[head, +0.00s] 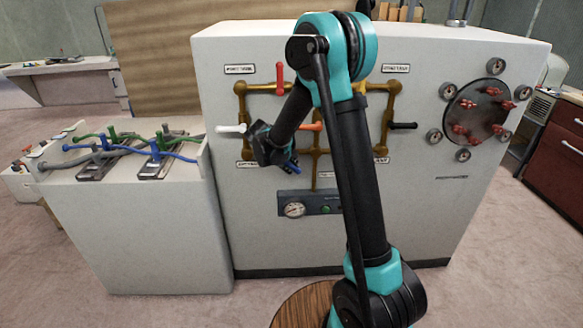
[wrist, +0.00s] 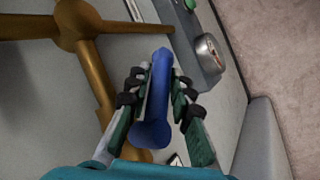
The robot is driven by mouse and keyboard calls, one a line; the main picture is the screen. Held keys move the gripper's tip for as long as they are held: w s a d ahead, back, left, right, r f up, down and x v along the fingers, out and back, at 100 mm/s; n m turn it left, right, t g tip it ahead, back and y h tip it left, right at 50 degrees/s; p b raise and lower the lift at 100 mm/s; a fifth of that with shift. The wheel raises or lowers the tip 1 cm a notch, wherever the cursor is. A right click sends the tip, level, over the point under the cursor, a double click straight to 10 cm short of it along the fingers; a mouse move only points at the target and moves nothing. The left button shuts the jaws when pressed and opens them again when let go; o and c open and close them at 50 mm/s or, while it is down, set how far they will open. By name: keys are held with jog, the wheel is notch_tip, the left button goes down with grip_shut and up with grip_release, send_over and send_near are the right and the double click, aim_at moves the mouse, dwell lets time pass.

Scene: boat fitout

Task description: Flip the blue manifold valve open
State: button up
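The blue manifold valve's handle (wrist: 160,85) shows in the wrist view as a long blue lever with a rounded near end, running between my fingers. My gripper (wrist: 160,82) has one finger on each side of it, and the pads appear pressed against it. In the head view the blue handle (head: 293,165) is partly hidden by my gripper (head: 280,157), which is at the lower left of the brass manifold (head: 241,108). The valve body at the handle's root is hidden by my arm and gripper in the head view.
Red (head: 280,78), white (head: 230,129), orange (head: 309,127) and black (head: 403,126) handles sit near on the same manifold. A gauge panel (head: 325,208) is just below. A round hatch (head: 482,112) is at right; a side bench (head: 120,220) with hoses is at left.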

grip_shut()
jog(key=h, duration=0.1)
jog(key=r+n+h, duration=0.1)
jog(key=h, duration=0.1)
jog(key=d+h, duration=0.1)
jog(key=shift+r+h, duration=0.3)
jog(key=shift+r, duration=0.1)
jog(key=shift+d+r+n+t+h, duration=0.1)
jog(key=shift+r+n+t+h, duration=0.25)
jog(key=shift+h, duration=0.5)
jog(key=shift+d+r+n+t+h, duration=0.15)
jog(key=shift+r+n+h, duration=0.25)
jog(key=shift+h, duration=0.45)
jog(key=shift+a+r, duration=0.1)
jog(key=o, duration=0.5)
grip_release()
